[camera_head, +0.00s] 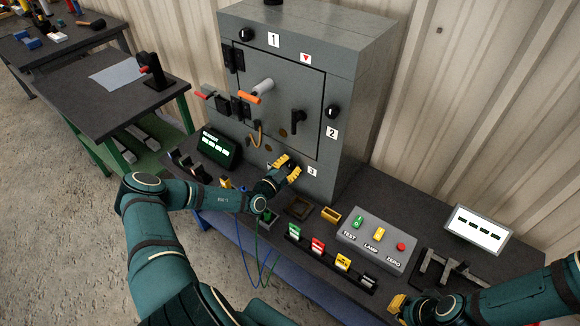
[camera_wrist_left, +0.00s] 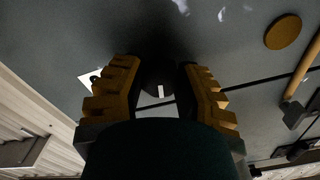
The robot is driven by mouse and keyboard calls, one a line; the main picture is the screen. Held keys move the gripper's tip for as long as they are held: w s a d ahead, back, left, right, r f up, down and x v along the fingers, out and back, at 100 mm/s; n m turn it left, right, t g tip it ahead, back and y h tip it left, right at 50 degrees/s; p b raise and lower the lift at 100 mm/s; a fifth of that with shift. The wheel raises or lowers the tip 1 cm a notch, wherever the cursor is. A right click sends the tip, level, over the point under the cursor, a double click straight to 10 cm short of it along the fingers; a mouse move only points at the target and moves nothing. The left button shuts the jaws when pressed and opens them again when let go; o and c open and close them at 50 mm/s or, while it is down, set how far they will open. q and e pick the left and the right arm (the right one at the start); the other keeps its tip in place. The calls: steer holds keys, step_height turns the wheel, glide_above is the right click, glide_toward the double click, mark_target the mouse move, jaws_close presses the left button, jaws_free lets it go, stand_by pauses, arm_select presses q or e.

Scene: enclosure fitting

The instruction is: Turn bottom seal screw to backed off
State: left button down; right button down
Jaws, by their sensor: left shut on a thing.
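The grey enclosure (camera_head: 285,75) stands on the bench with its door closed. The bottom seal screw is a black knob (camera_wrist_left: 158,74) with a white mark, beside the label 3 (camera_head: 312,171). My left gripper (camera_head: 289,168) is shut on this knob at the enclosure's lower front. In the left wrist view its yellow fingers (camera_wrist_left: 162,84) lie on either side of the knob, and the white mark shows between them. In the head view the fingers mostly hide the knob. My right gripper (camera_head: 400,304) is low at the right, largely hidden by its own arm.
Similar black knobs sit by label 1 (camera_head: 246,34) and label 2 (camera_head: 333,111). A door handle (camera_head: 297,121) and an orange-tipped lever (camera_head: 255,93) stick out of the front. A button box (camera_head: 376,238) and a rack of coloured pieces (camera_head: 330,258) stand on the bench.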

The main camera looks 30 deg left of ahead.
arm_select(q)
steer(key=shift+w+d+r+n, duration=0.1)
steer(key=shift+r+n, duration=0.1)
steer(key=shift+n, duration=0.8)
steer(key=c, duration=0.6)
jaws_free()
steer(key=shift+f, duration=0.1)
steer(key=shift+s, duration=0.2)
steer(key=s+a, duration=0.1)
steer(key=s, duration=1)
steer(key=shift+s, duration=0.3)
